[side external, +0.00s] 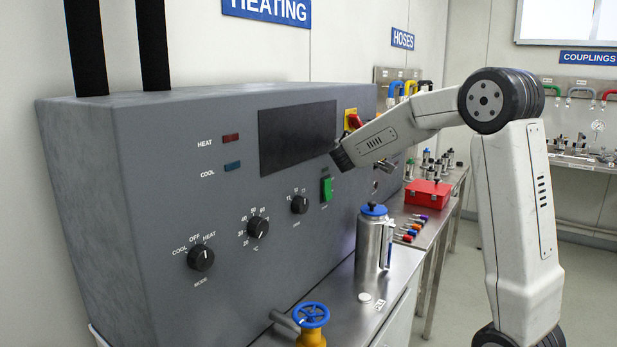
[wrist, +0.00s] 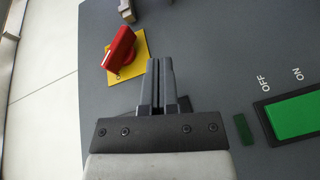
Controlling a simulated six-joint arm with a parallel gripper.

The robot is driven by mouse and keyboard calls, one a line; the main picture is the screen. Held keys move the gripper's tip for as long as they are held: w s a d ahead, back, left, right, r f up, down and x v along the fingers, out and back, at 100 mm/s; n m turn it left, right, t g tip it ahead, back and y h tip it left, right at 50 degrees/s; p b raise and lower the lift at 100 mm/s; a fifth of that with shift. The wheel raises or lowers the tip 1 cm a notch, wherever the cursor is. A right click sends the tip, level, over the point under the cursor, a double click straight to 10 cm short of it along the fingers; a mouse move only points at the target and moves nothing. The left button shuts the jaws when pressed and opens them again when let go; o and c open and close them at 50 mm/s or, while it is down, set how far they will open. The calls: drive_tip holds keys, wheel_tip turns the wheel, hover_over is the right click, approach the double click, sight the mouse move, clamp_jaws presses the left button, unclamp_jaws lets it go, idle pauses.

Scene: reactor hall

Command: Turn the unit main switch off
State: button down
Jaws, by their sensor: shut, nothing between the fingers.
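The unit main switch is a red rotary handle (wrist: 120,47) on a yellow plate (wrist: 138,46), left of my fingertips in the wrist view. In the side external view the red handle (side external: 355,121) shows on the grey cabinet, just above my wrist. The handle lies at a slant across its plate; its setting marks are too small or covered to read. My gripper (wrist: 160,62) is shut and empty, its fingers close to the plate's right edge. Whether they touch the panel I cannot tell. In the side external view my wrist mostly hides the fingers.
A green rocker switch (wrist: 295,117) marked OFF and ON sits on the right in the wrist view, beside a small dark green piece (wrist: 243,129). The cabinet front (side external: 285,235) carries several black knobs. A steel flask (side external: 372,242) and blue valve wheel (side external: 311,315) stand before it.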

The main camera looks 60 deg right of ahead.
drive_tip(key=v, duration=0.6)
drive_tip(key=shift+r, duration=0.25)
drive_tip(key=c, duration=0.7)
unclamp_jaws()
drive_tip(key=shift+s+a, duration=0.1)
drive_tip(key=shift+o, duration=0.4)
drive_tip(key=n+t+y, duration=0.5)
drive_tip(key=t+y, duration=0.3)
drive_tip(key=y, duration=0.3)
approach(360, 121)
drive_tip(key=shift+x, duration=1.05)
drive_tip(key=shift+f, duration=0.15)
drive_tip(key=shift+x, duration=3.9)
